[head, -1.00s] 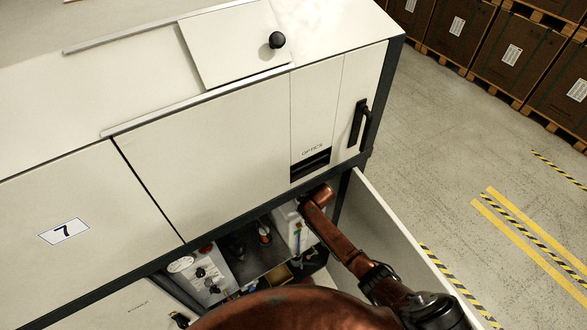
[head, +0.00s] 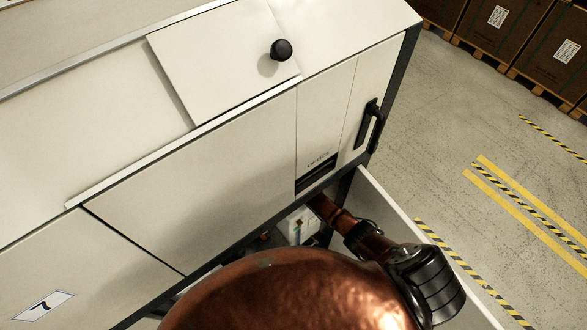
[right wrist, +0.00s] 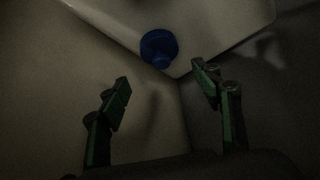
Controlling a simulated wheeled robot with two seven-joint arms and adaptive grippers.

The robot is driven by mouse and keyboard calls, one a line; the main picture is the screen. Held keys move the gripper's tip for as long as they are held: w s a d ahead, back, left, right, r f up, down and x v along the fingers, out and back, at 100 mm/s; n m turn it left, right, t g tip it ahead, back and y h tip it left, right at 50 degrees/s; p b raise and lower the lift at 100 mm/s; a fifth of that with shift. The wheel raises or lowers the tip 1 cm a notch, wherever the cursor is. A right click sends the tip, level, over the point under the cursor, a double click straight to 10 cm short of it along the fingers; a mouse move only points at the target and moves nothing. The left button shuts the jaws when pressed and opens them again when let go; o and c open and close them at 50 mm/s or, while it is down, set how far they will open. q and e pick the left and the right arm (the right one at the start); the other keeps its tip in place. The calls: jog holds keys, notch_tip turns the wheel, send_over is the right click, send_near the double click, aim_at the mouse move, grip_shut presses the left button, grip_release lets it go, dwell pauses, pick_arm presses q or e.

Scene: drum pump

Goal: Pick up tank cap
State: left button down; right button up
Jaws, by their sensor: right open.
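A blue cap (right wrist: 158,48), which looks like the tank cap, shows in the dim right wrist view. It sits on a pale tank (right wrist: 215,25) near the tank's lower edge. My right gripper (right wrist: 160,85) is open and empty, with its two green-and-dark fingers apart. The cap lies beyond the fingertips, between their lines, and is not touched. In the head view my copper-coloured right arm (head: 390,245) reaches into the open lower bay of the machine, and its gripper is hidden there. My left gripper is not in view.
The pale machine cabinet (head: 215,160) stands over the bay, with a black knob (head: 281,50) on its top panel and a black handle (head: 369,124). An open door (head: 400,225) stands right of my arm. Crates (head: 500,30) stand at the back right; the floor between is clear.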

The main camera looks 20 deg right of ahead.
jog(key=shift+a+x, duration=0.2)
jog(key=shift+x, duration=2.95)
jog(key=shift+s, duration=0.2)
jog(key=c, duration=0.9)
jog(key=shift+c, duration=0.2)
